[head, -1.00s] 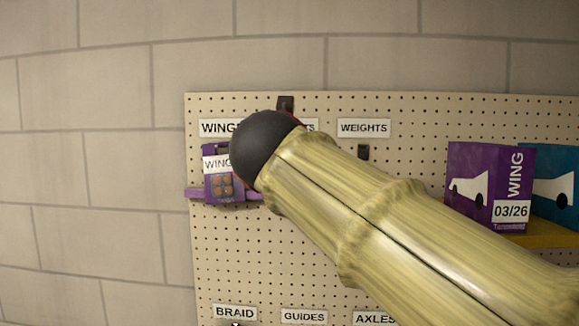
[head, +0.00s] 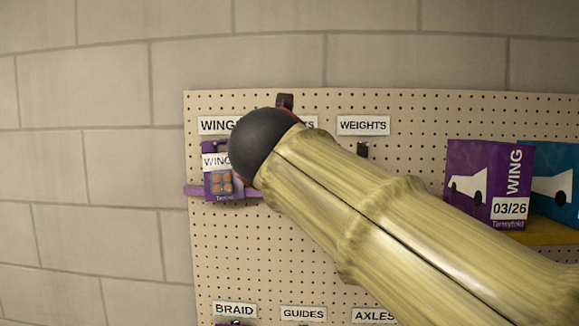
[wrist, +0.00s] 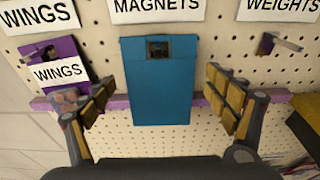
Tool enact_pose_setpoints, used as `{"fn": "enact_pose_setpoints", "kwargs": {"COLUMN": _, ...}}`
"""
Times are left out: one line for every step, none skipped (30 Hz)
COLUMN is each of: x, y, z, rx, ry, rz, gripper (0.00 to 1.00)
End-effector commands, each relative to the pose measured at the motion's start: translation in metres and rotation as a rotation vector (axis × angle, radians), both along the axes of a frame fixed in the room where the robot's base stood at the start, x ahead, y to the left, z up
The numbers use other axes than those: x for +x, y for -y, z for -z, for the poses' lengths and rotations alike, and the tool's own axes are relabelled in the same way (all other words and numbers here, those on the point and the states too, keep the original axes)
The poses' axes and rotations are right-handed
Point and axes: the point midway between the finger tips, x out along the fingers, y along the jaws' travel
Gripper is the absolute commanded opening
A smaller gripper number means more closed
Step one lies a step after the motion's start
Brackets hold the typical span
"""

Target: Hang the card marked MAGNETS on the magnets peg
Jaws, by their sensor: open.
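In the wrist view a plain blue card (wrist: 160,90) hangs upright on the pegboard under the MAGNETS label (wrist: 156,10). A dark hole near its top has what looks like the magnets peg (wrist: 158,47) in it. No print shows on the face I see. My gripper (wrist: 160,82) is open, with one yellow-padded finger on each side of the card and a gap to both edges. In the head view my arm hides the gripper, the blue card and most of the MAGNETS label.
A purple WINGS card (wrist: 62,72) hangs close by at left, near my left finger. The weights peg (wrist: 278,42) is bare at right. A purple strip (wrist: 115,101) crosses the board behind the card. A purple WING box (head: 487,180) stands right in the head view.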

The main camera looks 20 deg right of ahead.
Motion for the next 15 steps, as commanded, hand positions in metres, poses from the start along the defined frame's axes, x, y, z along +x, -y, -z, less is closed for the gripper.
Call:
{"fn": "enact_pose_setpoints", "kwargs": {"x": 0.000, "y": 0.000, "z": 0.000, "rx": 0.000, "ry": 0.000, "rz": 0.000, "gripper": 0.87}}
{"fn": "enact_pose_setpoints", "kwargs": {"x": 0.000, "y": 0.000, "z": 0.000, "rx": 0.000, "ry": 0.000, "rz": 0.000, "gripper": 0.87}}
{"fn": "enact_pose_setpoints", "kwargs": {"x": 0.000, "y": 0.000, "z": 0.000, "rx": 0.000, "ry": 0.000, "rz": 0.000, "gripper": 0.87}}
{"fn": "enact_pose_setpoints", "kwargs": {"x": 0.000, "y": 0.000, "z": 0.000, "rx": 0.000, "ry": 0.000, "rz": 0.000, "gripper": 0.87}}
{"fn": "enact_pose_setpoints", "kwargs": {"x": 0.000, "y": 0.000, "z": 0.000, "rx": 0.000, "ry": 0.000, "rz": 0.000, "gripper": 0.87}}
{"fn": "enact_pose_setpoints", "kwargs": {"x": -0.001, "y": -0.001, "z": 0.000, "rx": 0.000, "ry": 0.000, "rz": 0.000, "gripper": 0.87}}
{"fn": "enact_pose_setpoints", "kwargs": {"x": -0.002, "y": -0.001, "z": 0.000, "rx": 0.000, "ry": 0.000, "rz": -0.001, "gripper": 0.87}}
{"fn": "enact_pose_setpoints", "kwargs": {"x": -0.003, "y": -0.002, "z": -0.001, "rx": 0.000, "ry": 0.000, "rz": -0.002, "gripper": 0.87}}
{"fn": "enact_pose_setpoints", "kwargs": {"x": -0.006, "y": -0.004, "z": -0.002, "rx": 0.000, "ry": 0.001, "rz": -0.003, "gripper": 0.87}}
{"fn": "enact_pose_setpoints", "kwargs": {"x": -0.009, "y": -0.005, "z": -0.002, "rx": 0.000, "ry": 0.001, "rz": -0.003, "gripper": 0.87}}
{"fn": "enact_pose_setpoints", "kwargs": {"x": -0.013, "y": -0.006, "z": -0.003, "rx": 0.000, "ry": 0.001, "rz": -0.003, "gripper": 0.87}}
{"fn": "enact_pose_setpoints", "kwargs": {"x": -0.018, "y": -0.009, "z": -0.005, "rx": 0.000, "ry": 0.001, "rz": -0.004, "gripper": 0.87}}
{"fn": "enact_pose_setpoints", "kwargs": {"x": -0.023, "y": -0.011, "z": -0.006, "rx": -0.001, "ry": 0.002, "rz": -0.005, "gripper": 0.87}}
{"fn": "enact_pose_setpoints", "kwargs": {"x": -0.028, "y": -0.013, "z": -0.007, "rx": -0.001, "ry": 0.001, "rz": -0.004, "gripper": 0.87}}
{"fn": "enact_pose_setpoints", "kwargs": {"x": -0.035, "y": -0.016, "z": -0.009, "rx": 0.000, "ry": 0.002, "rz": -0.006, "gripper": 0.87}}
